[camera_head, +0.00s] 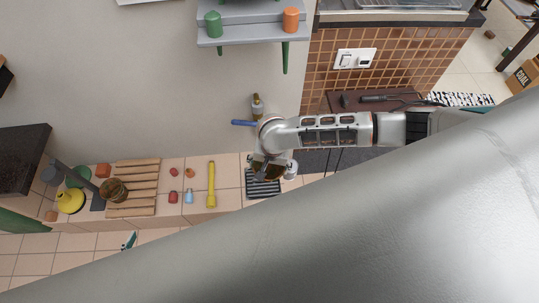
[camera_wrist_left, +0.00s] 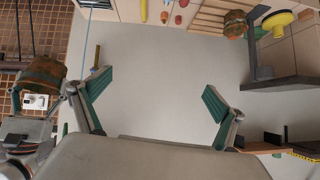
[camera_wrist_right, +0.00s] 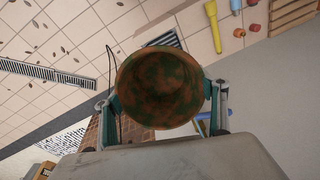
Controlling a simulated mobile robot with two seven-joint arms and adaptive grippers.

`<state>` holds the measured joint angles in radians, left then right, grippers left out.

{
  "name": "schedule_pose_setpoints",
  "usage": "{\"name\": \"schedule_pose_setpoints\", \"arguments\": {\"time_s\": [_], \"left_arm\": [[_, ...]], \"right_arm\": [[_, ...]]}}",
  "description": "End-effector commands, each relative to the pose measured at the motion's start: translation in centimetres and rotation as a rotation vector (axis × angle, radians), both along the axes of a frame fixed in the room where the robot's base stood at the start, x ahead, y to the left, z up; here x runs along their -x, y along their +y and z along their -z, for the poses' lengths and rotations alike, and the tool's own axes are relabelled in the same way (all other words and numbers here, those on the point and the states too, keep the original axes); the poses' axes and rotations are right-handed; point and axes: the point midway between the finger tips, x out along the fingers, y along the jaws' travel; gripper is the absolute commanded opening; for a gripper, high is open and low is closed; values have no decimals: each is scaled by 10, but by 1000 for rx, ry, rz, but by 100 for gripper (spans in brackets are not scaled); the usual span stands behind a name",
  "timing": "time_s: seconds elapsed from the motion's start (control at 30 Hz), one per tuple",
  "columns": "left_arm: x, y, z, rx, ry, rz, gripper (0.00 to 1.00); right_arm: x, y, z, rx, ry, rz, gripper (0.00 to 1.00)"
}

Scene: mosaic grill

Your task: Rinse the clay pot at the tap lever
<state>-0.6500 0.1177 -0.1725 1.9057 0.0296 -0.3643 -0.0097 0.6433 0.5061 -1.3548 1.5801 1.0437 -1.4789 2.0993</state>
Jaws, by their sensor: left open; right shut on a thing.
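My right gripper (camera_wrist_right: 163,105) is shut on a mottled brown-green clay pot (camera_wrist_right: 160,88), whose round open mouth faces the right wrist camera. In the head view this pot (camera_head: 266,170) is partly hidden by my right gripper, above a dark slotted grate (camera_head: 263,189). It also shows in the left wrist view (camera_wrist_left: 42,75). The blue tap lever (camera_head: 243,123) is at the wall, just left of my right wrist. My left gripper (camera_wrist_left: 158,97) is open and empty over bare grey surface; only a teal tip shows in the head view.
A yellow tool (camera_head: 211,185), small red items and a blue bottle (camera_head: 189,196) lie between rack and grate. A grey shelf (camera_head: 252,35) holds two cups.

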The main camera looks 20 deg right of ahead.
Motion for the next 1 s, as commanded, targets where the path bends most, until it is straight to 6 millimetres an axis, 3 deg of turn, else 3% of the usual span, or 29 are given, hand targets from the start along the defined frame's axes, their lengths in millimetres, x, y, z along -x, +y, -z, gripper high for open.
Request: {"name": "schedule_pose_setpoints", "arguments": {"time_s": [0.27, 0.7, 1.0], "left_arm": [[3, 2, 0, -2, 8, -3, 97], [-3, -6, 0, 9, -16, 12, 97], [-9, -21, 25, 30, -42, 33, 97]], "right_arm": [[-11, -4, 3, 2, -5, 4, 46], [-48, -18, 12, 2, -6, 2, 46], [-71, -28, 22, 2, -3, 2, 46]]}}
